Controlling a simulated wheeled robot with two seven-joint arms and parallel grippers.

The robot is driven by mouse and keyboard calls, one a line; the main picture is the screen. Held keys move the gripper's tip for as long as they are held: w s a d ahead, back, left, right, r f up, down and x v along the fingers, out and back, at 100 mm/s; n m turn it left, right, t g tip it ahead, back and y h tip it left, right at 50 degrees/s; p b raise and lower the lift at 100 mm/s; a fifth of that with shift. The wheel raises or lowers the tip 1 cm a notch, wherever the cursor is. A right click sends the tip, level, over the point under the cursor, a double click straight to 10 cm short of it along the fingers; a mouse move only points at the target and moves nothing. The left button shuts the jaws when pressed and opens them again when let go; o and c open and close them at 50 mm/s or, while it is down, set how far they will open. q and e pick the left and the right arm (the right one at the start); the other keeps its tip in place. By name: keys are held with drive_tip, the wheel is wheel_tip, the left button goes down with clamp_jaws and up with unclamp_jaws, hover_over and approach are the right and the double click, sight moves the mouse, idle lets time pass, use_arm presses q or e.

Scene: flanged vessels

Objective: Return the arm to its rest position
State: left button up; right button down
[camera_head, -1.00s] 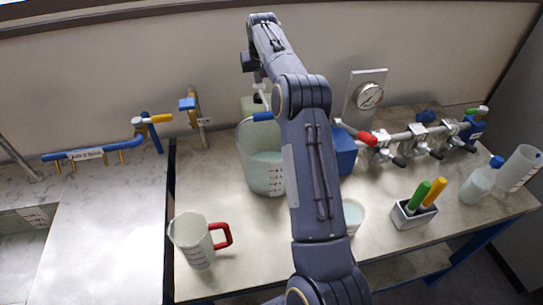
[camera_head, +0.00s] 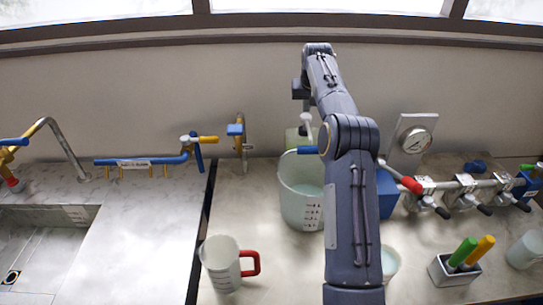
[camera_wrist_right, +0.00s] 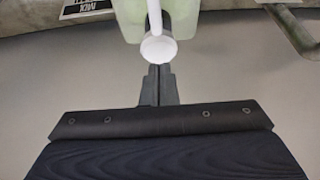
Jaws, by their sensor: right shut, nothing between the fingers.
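My right arm (camera_head: 350,190) reaches forward over the bench, and its wrist bends down near the back wall. My right gripper (camera_wrist_right: 160,72) is shut and empty in the right wrist view. Its fingertips appear close to a white rounded part (camera_wrist_right: 158,49) in front of a pale green container (camera_wrist_right: 182,20); I cannot tell whether they touch. In the head view the green container (camera_head: 293,139) stands behind a large graduated bucket (camera_head: 301,205), and the arm hides part of both. My left gripper is not in view.
A measuring jug (camera_head: 222,266) with a red handle stands at the front. A pressure gauge (camera_head: 416,140) and a valve pipe (camera_head: 455,184) are at the right. A holder (camera_head: 455,271) has green and yellow handles. A sink (camera_head: 40,250) and taps are left.

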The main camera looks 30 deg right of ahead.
drive_tip(key=shift+s+a+r, duration=0.2)
drive_tip(key=shift+r, duration=0.05)
drive_tip(key=s+a+r+n+t+y+b, duration=0.1)
drive_tip(key=s+a+r+y, duration=0.15)
drive_tip(key=s+a, duration=0.5)
drive_tip(key=s+a+r+n+y+b, duration=0.1)
drive_tip(key=s+a+r+b, duration=0.15)
drive_tip(key=s+a, duration=0.55)
drive_tip(key=s+a+f, duration=0.4)
drive_tip(key=s+a, duration=0.1)
drive_tip(key=s, duration=0.3)
drive_tip(key=s+a+f+n+y, duration=0.1)
drive_tip(key=s+a+f, duration=0.3)
drive_tip(key=s+a, duration=0.2)
drive_tip(key=s+a+f+n+y+b, duration=0.1)
drive_tip(key=s+a+f, duration=0.4)
drive_tip(key=s, duration=0.5)
drive_tip(key=shift+s+a+t, duration=0.3)
drive_tip(key=shift+s+a, duration=0.05)
drive_tip(key=shift+a, duration=0.3)
drive_tip(key=shift+y, duration=0.25)
